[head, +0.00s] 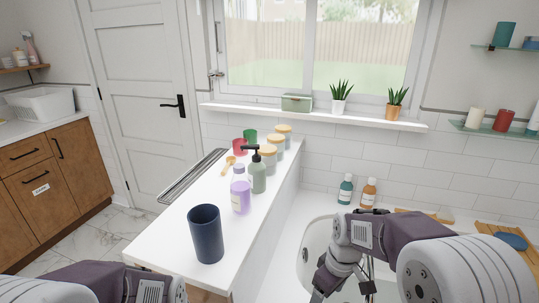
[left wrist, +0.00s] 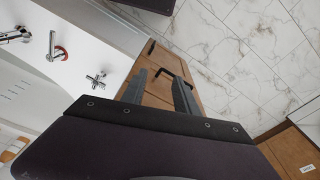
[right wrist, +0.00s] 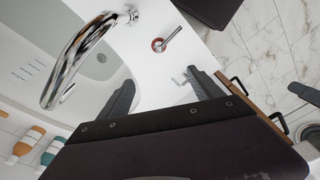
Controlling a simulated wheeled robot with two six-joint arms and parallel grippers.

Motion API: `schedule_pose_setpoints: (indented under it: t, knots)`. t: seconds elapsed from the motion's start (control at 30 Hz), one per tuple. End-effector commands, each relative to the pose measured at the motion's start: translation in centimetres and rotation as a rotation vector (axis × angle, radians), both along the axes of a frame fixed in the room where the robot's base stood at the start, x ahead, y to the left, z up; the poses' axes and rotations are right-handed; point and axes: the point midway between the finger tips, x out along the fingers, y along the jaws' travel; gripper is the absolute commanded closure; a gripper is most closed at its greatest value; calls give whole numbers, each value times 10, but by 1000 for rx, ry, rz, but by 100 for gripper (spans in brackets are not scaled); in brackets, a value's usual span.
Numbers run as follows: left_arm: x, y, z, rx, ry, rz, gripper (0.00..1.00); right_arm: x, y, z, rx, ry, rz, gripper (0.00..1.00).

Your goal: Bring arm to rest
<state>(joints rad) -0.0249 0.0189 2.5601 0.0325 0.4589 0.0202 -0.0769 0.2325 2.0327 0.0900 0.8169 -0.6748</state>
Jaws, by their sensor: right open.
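My left arm (head: 95,283) is low at the bottom left of the head view, and its gripper is out of that view. In the left wrist view my left gripper (left wrist: 160,77) has its two fingers apart with nothing between them, over a brown wooden front. My right arm (head: 400,250) is bent at the bottom right of the head view, with its gripper pointing down by the bathtub. In the right wrist view my right gripper (right wrist: 160,81) is open and empty, above the white tub rim near a chrome faucet (right wrist: 85,50).
A white counter (head: 165,240) holds a dark blue cup (head: 206,235), a purple bottle (head: 240,193), a green pump bottle (head: 258,175) and several jars. Two small bottles stand on the tub ledge, one teal (head: 345,190). Marble floor (left wrist: 235,60) lies free beside the cabinet.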

Motion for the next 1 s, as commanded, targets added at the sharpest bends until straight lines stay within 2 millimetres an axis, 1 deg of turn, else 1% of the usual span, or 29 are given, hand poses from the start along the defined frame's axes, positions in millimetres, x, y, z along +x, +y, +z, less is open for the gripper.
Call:
schedule_pose_setpoints:
  t: [0.03,0.1,0.17,0.2,0.27,0.3,0.37,0.4,0.6,0.7,0.8,0.83,0.9,1.0]
  knots:
    - [0,0,0,0,0,0,64,-20,-10,-2,-4,-4,-84,25]
    - [0,0,0,0,0,0,64,-46,-20,-8,-7,-6,-205,25]
    - [0,0,0,0,0,0,64,-67,-26,-16,-11,-3,-306,25]
    - [0,0,0,0,0,0,64,-82,-28,-24,-12,1,-375,25]
    - [0,0,0,0,0,0,64,-105,-31,-39,-17,21,-492,25]
    - [0,0,0,0,0,0,64,-113,-32,-47,-17,24,-582,25]
    - [0,0,0,0,0,0,64,-98,-32,-45,10,-23,-719,25]
    - [-1,0,29,0,2,0,64,-99,-32,-15,9,-19,-724,25]
    - [0,0,99,0,-1,0,64,-99,-32,54,8,-16,-718,25]
    - [0,0,128,0,-1,0,64,-99,-32,84,7,-15,-718,25]
    - [0,0,149,0,0,0,64,-100,-32,104,8,-14,-717,25]
    - [0,0,151,0,0,0,64,-100,-32,107,8,-13,-717,25]
    - [0,0,154,0,0,0,64,-100,-32,109,8,-13,-717,25]
    - [0,0,152,0,0,0,64,-100,-32,107,8,-13,-717,25]
